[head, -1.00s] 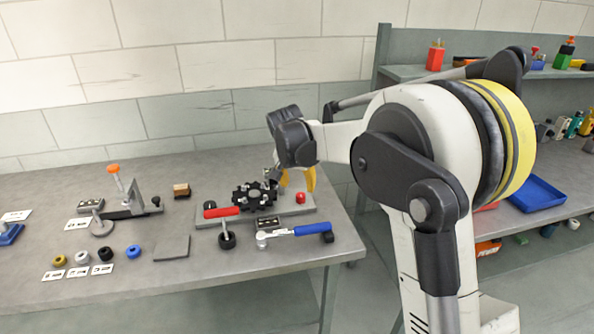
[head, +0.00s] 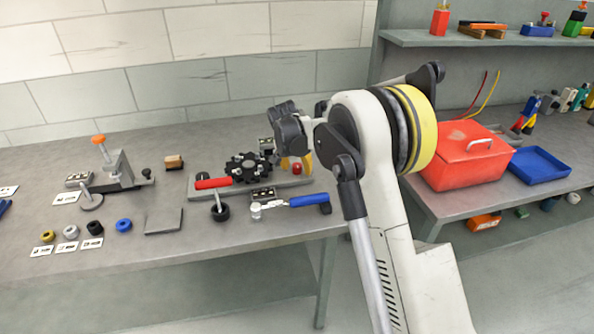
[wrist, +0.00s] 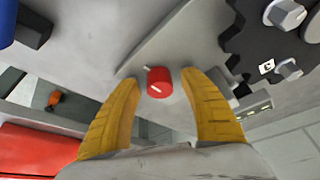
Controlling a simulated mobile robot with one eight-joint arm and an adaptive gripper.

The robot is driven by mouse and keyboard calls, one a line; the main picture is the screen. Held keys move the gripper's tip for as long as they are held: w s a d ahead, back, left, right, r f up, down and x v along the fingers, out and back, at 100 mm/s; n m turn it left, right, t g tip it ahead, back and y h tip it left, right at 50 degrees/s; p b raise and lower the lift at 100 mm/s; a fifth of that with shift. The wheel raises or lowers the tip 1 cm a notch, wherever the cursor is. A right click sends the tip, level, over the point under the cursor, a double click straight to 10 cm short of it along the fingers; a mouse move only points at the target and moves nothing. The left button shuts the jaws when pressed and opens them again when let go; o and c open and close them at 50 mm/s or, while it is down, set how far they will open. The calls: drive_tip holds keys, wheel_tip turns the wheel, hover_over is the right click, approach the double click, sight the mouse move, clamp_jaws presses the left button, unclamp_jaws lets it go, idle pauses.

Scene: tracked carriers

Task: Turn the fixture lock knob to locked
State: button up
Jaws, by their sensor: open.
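The red lock knob (head: 297,168) sits on the right part of the grey fixture plate (head: 205,190), with a black toothed carrier (head: 248,168) to its left. In the wrist view the red knob (wrist: 159,82) shows a pale line across its top and lies between my gripper's yellow fingers, a little beyond their tips. My gripper (wrist: 160,85) is open and holds nothing; no contact with the knob shows. In the head view my gripper (head: 294,163) is at the plate's right end, partly hidden by my wrist. The carrier (wrist: 275,45) fills the wrist view's upper right.
A clamp (head: 115,170), several coloured rings and a flat grey square (head: 164,221) are to the left. A red toolbox (head: 466,155) and blue tray (head: 540,165) stand on the right bench.

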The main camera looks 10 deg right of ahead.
drive_tip(key=shift+c, duration=0.2)
clamp_jaws()
drive_tip(key=shift+n, duration=0.3)
drive_tip(key=n+y+p, duration=0.1)
drive_tip(key=n, duration=0.2)
drive_tip(key=shift+d+n+t, duration=0.1)
drive_tip(key=shift+n+t, duration=0.3)
drive_tip(key=n+y+p, duration=0.1)
drive_tip(key=n+y, duration=0.1)
drive_tip(key=n, duration=0.2)
drive_tip(key=shift+n, duration=0.3)
drive_tip(key=n+y, duration=0.1)
drive_tip(key=n, duration=0.1)
drive_tip(key=n+p, duration=0.1)
drive_tip(key=n, duration=0.1)
drive_tip(key=shift+g+y, duration=0.4)
drive_tip(key=shift+n+g+y+p, duration=0.3)
drive_tip(key=shift+n, duration=0.95)
drive_tip(key=shift+n+g+y+p, duration=0.3)
drive_tip(key=shift+n, duration=0.95)
